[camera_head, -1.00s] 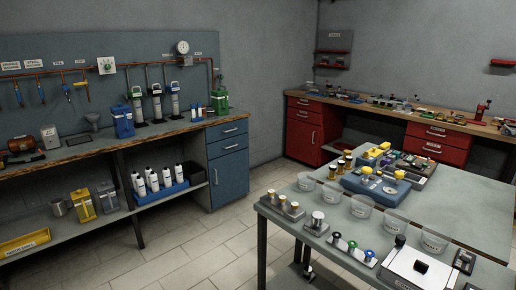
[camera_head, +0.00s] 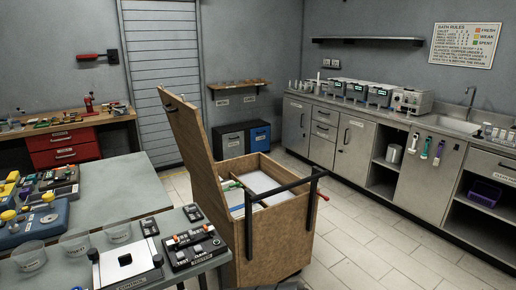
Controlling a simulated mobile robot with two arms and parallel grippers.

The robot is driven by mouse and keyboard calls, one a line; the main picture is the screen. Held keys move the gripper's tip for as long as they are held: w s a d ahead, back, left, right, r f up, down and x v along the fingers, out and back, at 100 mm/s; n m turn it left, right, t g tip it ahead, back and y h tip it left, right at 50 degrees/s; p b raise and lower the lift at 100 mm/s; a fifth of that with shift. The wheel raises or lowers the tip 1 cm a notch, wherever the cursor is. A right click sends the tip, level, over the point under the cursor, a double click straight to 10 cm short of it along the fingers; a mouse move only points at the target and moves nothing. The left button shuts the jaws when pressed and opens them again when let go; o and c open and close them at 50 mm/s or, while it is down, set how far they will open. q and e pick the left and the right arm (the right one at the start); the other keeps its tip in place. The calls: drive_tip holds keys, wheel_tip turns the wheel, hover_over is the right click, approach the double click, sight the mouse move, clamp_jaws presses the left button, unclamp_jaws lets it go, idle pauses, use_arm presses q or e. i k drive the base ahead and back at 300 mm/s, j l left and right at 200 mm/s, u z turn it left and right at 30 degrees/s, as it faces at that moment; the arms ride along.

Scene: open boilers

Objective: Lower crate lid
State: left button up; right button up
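A wooden crate (camera_head: 262,232) stands on the floor right of the grey table. Its lid (camera_head: 189,127) is open, raised nearly upright and leaning back to the left. A dark handle frame (camera_head: 280,190) crosses the crate's front. Inside I see pale white contents (camera_head: 258,181) and something green. Neither of my grippers is in view.
The grey table (camera_head: 110,178) with switch boxes (camera_head: 192,245) and clear tubs stands close at left, near the crate. A steel counter with a sink (camera_head: 450,122) lines the right wall. Tiled floor (camera_head: 365,235) is free between the crate and counter.

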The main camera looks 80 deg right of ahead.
sight(185, 118)
drive_tip(key=z, duration=2.15)
drive_tip(key=i+l+u, duration=0.1)
drive_tip(key=l, duration=0.25)
drive_tip(key=i, duration=0.1)
